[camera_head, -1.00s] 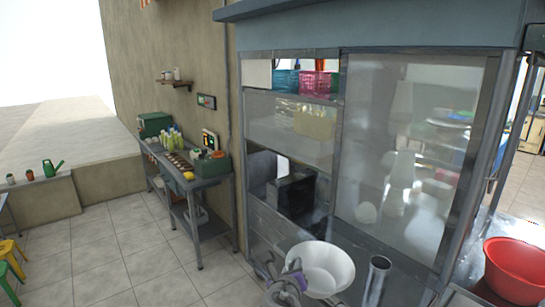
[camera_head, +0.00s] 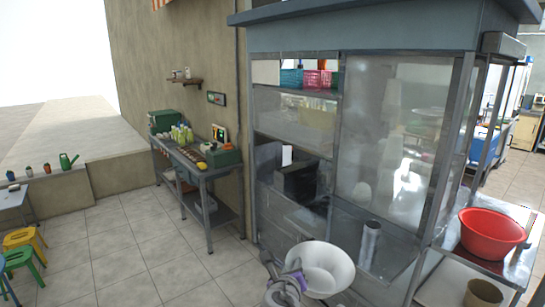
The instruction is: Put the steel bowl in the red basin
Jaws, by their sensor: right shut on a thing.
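The steel bowl (camera_head: 328,270) looks pale, almost white, at the bottom middle, its open mouth tilted toward me. My right gripper (camera_head: 297,276) is shut on the bowl's left rim and holds it in front of the glass-sided stall. The exact fingertip contact is hard to make out. The red basin (camera_head: 490,236) stands on a metal side counter at the right, open side up. The bowl is well to the left of the basin and apart from it. My left gripper is not in view.
The stall (camera_head: 395,140) fills the middle, with a corner post (camera_head: 440,190) between bowl and basin. A metal cylinder (camera_head: 369,244) stands behind the bowl. A brownish pot (camera_head: 482,294) is below the basin. A side table (camera_head: 208,174) stands left; the tiled floor (camera_head: 130,250) there is clear.

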